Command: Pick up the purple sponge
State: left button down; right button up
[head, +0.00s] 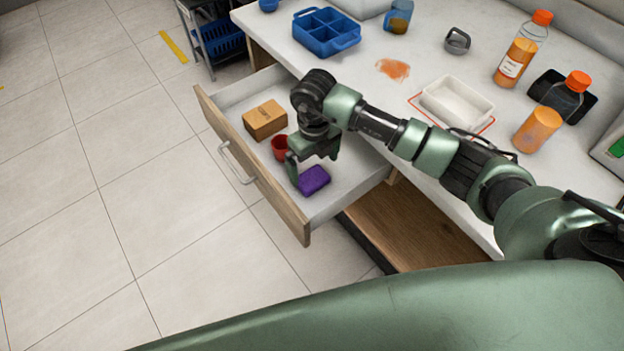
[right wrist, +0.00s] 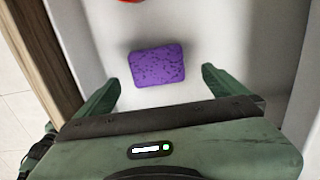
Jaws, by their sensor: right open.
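The purple sponge (head: 314,180) lies flat on the floor of the open drawer (head: 345,187), towards its near end. My right gripper (head: 314,167) reaches down into the drawer over the sponge, its fingers spread. In the right wrist view the sponge (right wrist: 157,66) shows whole, just beyond and between the two fingertips of my right gripper (right wrist: 160,82). The fingers do not appear to touch it. My left gripper is not in view.
A red cup (head: 280,147) and a brown box (head: 265,119) stand in the drawer near the gripper. The wooden drawer front (head: 255,168) borders the space on the left. Bottles, a blue divided tray (head: 326,32) and a white tray (head: 455,103) are on the counter.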

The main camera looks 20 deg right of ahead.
aim_at(312, 177)
jog(key=f, duration=0.5)
jog(key=shift+a, duration=0.2)
jog(key=c, duration=1.3)
jog(key=shift+c, duration=0.2)
notch_tip(312, 177, up, 20)
